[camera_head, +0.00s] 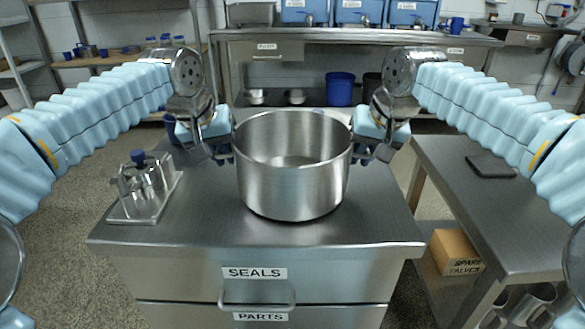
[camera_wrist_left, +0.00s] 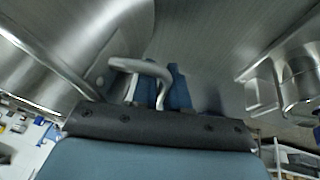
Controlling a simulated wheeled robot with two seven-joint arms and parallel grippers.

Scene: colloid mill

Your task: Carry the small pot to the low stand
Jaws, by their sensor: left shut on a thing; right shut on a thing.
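The pot (camera_head: 292,185) is a wide, open, empty-looking steel pot, upright over the drawer cabinet's top (camera_head: 180,222). Its base seems to rest on the top. My left gripper (camera_head: 228,156) is at the pot's left side, shut on a handle there. In the left wrist view, its blue fingers (camera_wrist_left: 166,92) close around the bent metal handle (camera_wrist_left: 140,68), beside the pot wall (camera_wrist_left: 70,45). My right gripper (camera_head: 357,155) is at the pot's right side, shut on that side's handle, which is mostly hidden. I cannot tell which surface is the low stand.
A steel tray (camera_head: 128,212) with a small lidded steel vessel (camera_head: 143,184) stands left of the pot. A steel table (camera_head: 535,215) at right carries a dark flat pad (camera_head: 491,166), with a cardboard box (camera_head: 453,249) below. A long counter (camera_head: 340,35) runs behind.

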